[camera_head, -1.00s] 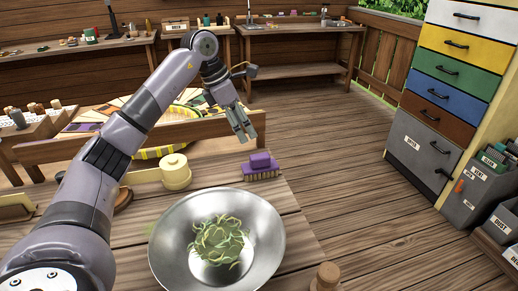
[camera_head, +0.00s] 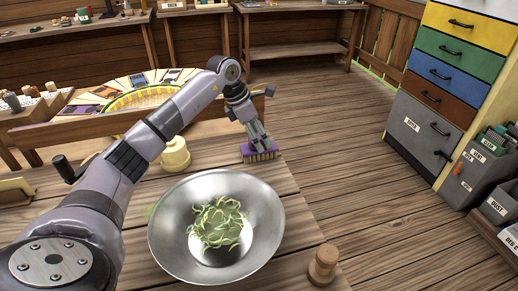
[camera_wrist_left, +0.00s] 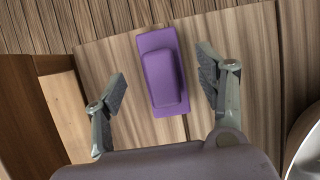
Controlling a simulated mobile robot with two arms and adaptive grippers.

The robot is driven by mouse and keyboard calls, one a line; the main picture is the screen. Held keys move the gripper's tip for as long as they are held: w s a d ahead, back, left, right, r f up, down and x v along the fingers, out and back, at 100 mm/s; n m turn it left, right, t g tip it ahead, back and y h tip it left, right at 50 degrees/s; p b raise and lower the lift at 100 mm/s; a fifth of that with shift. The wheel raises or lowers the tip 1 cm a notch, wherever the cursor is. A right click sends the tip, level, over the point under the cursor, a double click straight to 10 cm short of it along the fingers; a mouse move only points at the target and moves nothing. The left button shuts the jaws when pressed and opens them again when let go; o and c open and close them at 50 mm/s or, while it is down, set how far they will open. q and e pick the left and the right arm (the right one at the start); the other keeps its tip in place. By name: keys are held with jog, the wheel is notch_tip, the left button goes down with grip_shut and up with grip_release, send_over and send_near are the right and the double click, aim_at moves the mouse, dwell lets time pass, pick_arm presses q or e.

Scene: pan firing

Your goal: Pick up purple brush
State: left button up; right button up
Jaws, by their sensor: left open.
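The purple brush (camera_head: 262,155) with tan bristles lies at the far right corner of the wooden table, beyond the metal pan. It also shows in the left wrist view (camera_wrist_left: 163,70), purple back up, with table wood around it. My left gripper (camera_head: 259,143) is right over the brush and hides part of it. In the left wrist view my left gripper (camera_wrist_left: 160,86) is open, with one finger on each side of the brush and a gap on both sides. My right gripper is not in view.
A metal pan (camera_head: 165,225) with green strips (camera_head: 221,222) stands in front of the brush. A yellow lidded object (camera_head: 174,154) stands left of it, partly behind my arm. A small wooden peg (camera_head: 323,264) is at the front right. Floor lies open to the right.

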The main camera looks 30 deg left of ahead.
aim_at(264, 147)
pick_arm(q)
jog(key=x, duration=0.5)
jog(key=shift+s+a, duration=0.1)
jog(key=shift+s, duration=0.05)
jog(key=c, duration=1.3)
